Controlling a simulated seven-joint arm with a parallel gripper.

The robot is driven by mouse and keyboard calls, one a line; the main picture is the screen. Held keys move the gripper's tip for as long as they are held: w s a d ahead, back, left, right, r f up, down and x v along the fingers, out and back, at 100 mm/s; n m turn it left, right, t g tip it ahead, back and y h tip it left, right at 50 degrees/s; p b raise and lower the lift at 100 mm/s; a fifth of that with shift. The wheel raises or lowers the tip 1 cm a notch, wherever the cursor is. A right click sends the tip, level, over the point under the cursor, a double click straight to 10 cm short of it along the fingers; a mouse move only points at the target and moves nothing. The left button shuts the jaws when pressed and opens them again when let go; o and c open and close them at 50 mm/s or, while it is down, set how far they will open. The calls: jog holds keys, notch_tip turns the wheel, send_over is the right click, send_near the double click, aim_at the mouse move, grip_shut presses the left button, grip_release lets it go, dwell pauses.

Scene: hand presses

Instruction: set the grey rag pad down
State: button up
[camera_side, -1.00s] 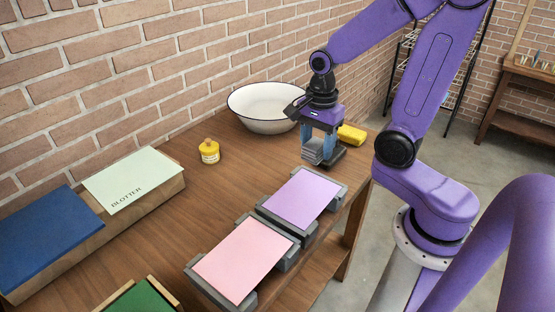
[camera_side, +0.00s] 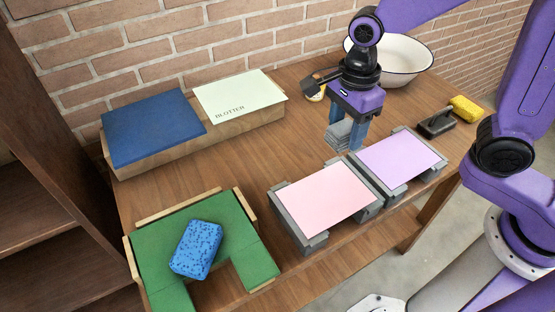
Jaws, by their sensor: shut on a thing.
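The grey rag pad (camera_side: 338,134) looks like a folded stack of grey cloth layers. It is between the blue fingers of my gripper (camera_side: 346,136), which is shut on it. My gripper points down behind the pink and lilac sheets, over the wooden table. The fingers hide part of the pad. I cannot tell whether the pad touches the table.
The pink (camera_side: 322,200) and lilac (camera_side: 402,158) sheets lie on grey stands. A blotter (camera_side: 240,92) and blue slab (camera_side: 153,119) are left. A blue sponge (camera_side: 196,248) rests on a green mat (camera_side: 160,245).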

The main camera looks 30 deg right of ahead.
jog(key=shift+a+f, duration=0.1)
jog(key=shift+a, duration=0.35)
jog(key=shift+w+a+f, duration=0.15)
jog(key=shift+w+a, duration=0.1)
jog(key=shift+w, duration=0.05)
jog(key=w+a+f, duration=0.4)
jog(key=w, duration=0.3)
send_over(279, 160)
jog(key=f, duration=0.5)
jog(key=shift+s+d, duration=0.15)
jog(key=shift+s, duration=0.15)
jog(key=shift+w+f, duration=0.15)
jog(key=shift+f, duration=0.05)
jog(key=shift+w+f, duration=0.1)
jog(key=shift+f, duration=1.5)
jog(key=shift+f, duration=0.1)
jog(key=o, duration=1)
